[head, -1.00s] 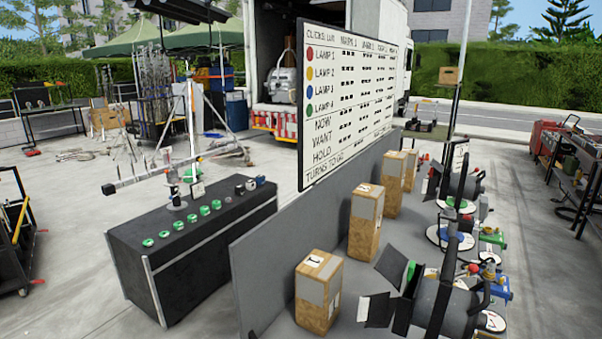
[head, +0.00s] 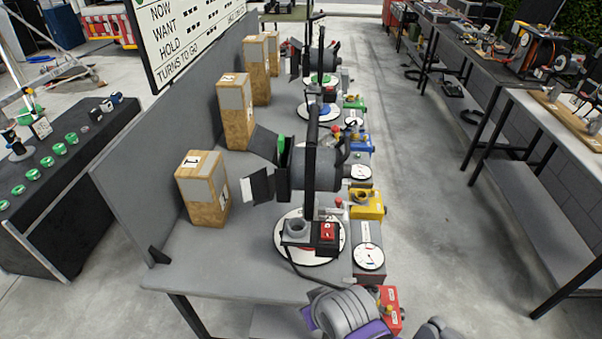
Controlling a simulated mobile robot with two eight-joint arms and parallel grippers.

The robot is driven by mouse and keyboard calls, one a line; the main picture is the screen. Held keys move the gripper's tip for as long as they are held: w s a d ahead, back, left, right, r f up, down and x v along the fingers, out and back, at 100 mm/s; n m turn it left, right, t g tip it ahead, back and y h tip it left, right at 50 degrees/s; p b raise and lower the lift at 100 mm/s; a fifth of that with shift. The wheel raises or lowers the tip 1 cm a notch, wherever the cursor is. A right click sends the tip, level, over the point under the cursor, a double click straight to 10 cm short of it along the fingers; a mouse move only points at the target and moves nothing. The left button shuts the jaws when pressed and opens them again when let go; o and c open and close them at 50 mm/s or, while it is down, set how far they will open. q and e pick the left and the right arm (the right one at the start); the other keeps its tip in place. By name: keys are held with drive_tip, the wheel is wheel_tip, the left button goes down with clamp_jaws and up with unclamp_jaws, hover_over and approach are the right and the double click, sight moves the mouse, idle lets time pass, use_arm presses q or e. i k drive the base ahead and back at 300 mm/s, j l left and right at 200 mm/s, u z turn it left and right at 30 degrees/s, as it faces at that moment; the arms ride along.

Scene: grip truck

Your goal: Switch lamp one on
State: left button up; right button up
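The nearest lamp (head: 318,170), dark grey with black barn doors and a green piece at its front, stands on a bench. It faces a wooden block marked 1 (head: 203,190). Its round white base (head: 285,249) carries a red switch (head: 327,232); I cannot tell which way the switch is set. A white dial (head: 369,257) sits beside the base, and a red box (head: 389,308) is at the bench's near end. Grey and purple rounded parts, seemingly my own arm, cover part of that end. Neither gripper's fingertips show.
Further lamps stand behind on the grey bench (head: 215,268), with yellow (head: 367,204), blue (head: 358,143) and green (head: 353,102) boxes along its right edge. A low grey panel (head: 170,140) runs along its left. Open floor (head: 440,200) separates it from the right-hand tables.

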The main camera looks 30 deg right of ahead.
sight(327, 233)
drive_tip(key=k+l+z, duration=0.15)
drive_tip(key=z, duration=0.9)
